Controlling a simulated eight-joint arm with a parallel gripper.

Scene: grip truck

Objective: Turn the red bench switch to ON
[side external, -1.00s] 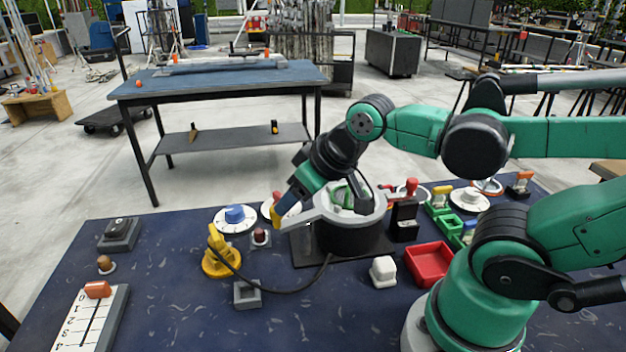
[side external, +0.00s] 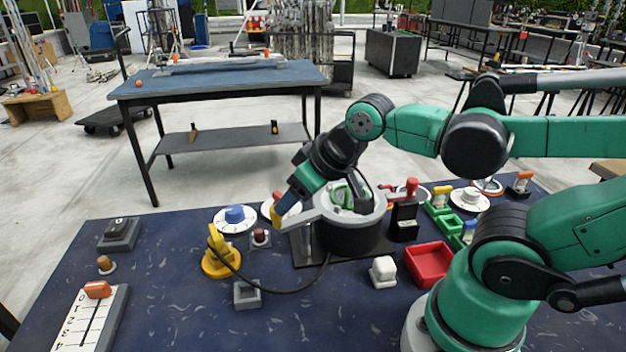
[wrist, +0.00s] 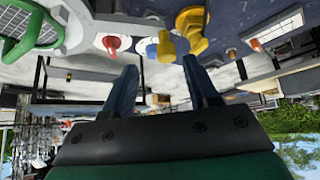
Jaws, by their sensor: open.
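A red knob on a white round plate (side external: 267,209) stands at the back of the blue bench, partly hidden behind my gripper (side external: 279,212). The red knob (wrist: 112,43) shows on its pale plate in the upper left of the wrist view. I cannot tell which red part is the bench switch, and no ON mark is readable. My gripper (wrist: 161,82) is open and empty, its two blue fingers apart, pointing down beside the housing.
A grey round housing (side external: 368,224) stands right of my gripper. A blue knob (side external: 235,214) on a white plate and a yellow fixture (side external: 218,252) with a black cable are to the left. A red tray (side external: 431,264) and white block (side external: 383,271) lie right.

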